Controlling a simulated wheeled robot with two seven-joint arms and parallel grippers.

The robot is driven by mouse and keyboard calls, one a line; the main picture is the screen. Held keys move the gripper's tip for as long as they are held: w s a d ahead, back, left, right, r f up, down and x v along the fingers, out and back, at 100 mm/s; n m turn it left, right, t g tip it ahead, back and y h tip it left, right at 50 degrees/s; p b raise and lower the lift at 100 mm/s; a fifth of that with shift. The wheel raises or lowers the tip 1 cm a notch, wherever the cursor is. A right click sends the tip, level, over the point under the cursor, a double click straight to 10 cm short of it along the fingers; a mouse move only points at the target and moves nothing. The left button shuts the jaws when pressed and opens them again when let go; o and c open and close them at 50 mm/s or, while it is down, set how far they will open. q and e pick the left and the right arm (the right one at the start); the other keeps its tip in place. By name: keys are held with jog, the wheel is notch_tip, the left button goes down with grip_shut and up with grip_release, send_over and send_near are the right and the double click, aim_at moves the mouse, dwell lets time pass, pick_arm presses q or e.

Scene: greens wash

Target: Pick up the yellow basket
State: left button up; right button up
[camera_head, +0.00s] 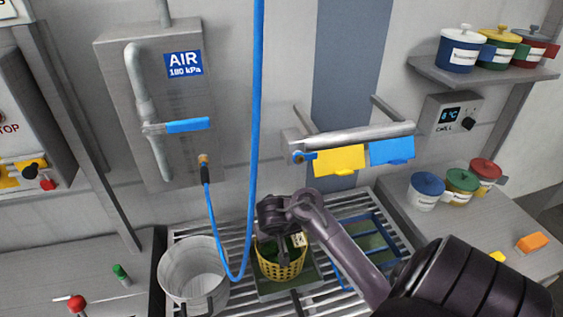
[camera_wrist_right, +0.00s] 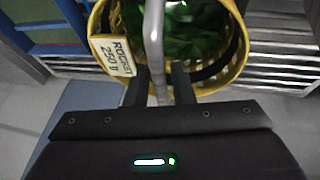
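The yellow basket (camera_head: 281,268) stands on a green-grey pad on the slatted rack in the head view, with dark green leaves inside. In the right wrist view the basket (camera_wrist_right: 238,62) fills the top, with a "ROCKET 250 g" label (camera_wrist_right: 113,57) on its rim. Its grey bar handle (camera_wrist_right: 155,40) runs down between the fingers of my right gripper (camera_wrist_right: 160,88). The fingers stand apart on either side of the handle, with a gap visible at the right finger. In the head view my right wrist hides part of the basket. My left gripper is not in view.
A grey bucket (camera_head: 193,268) stands left of the basket. A blue hose (camera_head: 254,120) hangs between them. A blue-framed tray (camera_head: 372,243) lies to the right. Yellow (camera_head: 340,160) and blue (camera_head: 392,151) flaps hang on the wall bar above. Lidded pots (camera_head: 426,191) stand on the right counter.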

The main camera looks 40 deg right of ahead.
jog(key=shift+w+d+f, duration=0.2)
jog(key=shift+d+f, duration=0.05)
jog(key=shift+f, duration=0.35)
grip_shut()
jog(key=shift+r, duration=0.1)
dwell(0.9)
